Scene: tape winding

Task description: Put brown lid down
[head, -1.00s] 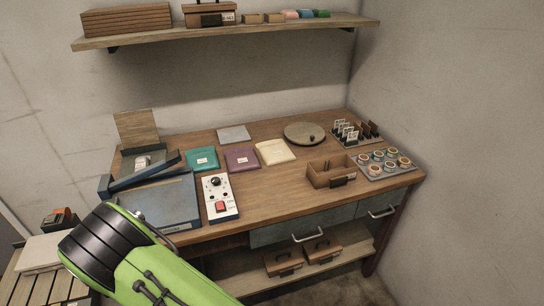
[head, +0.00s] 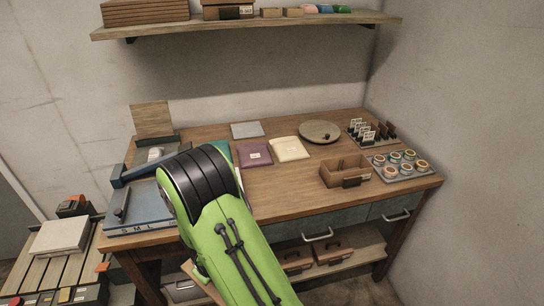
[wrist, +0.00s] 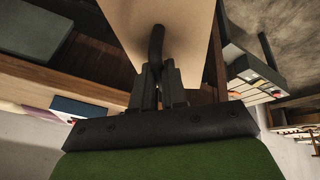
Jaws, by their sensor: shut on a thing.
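My gripper (wrist: 158,88) is shut on the dark handle of a flat tan-brown lid (wrist: 188,30) in the wrist view. The lid extends beyond the fingers, and its far end is cut off by the frame. In the head view my green arm hides the gripper, and a small brown edge (head: 203,284), likely the lid, shows beside the arm below the workbench front. What lies under the lid is hidden.
The wooden workbench (head: 285,200) holds an open brown box (head: 345,176), a tray of round tins (head: 400,164), coloured packets and a round plate (head: 322,131). Brown boxes (head: 298,258) sit on the lower shelf. A slatted stand (head: 60,268) with a white box (head: 60,236) is at left.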

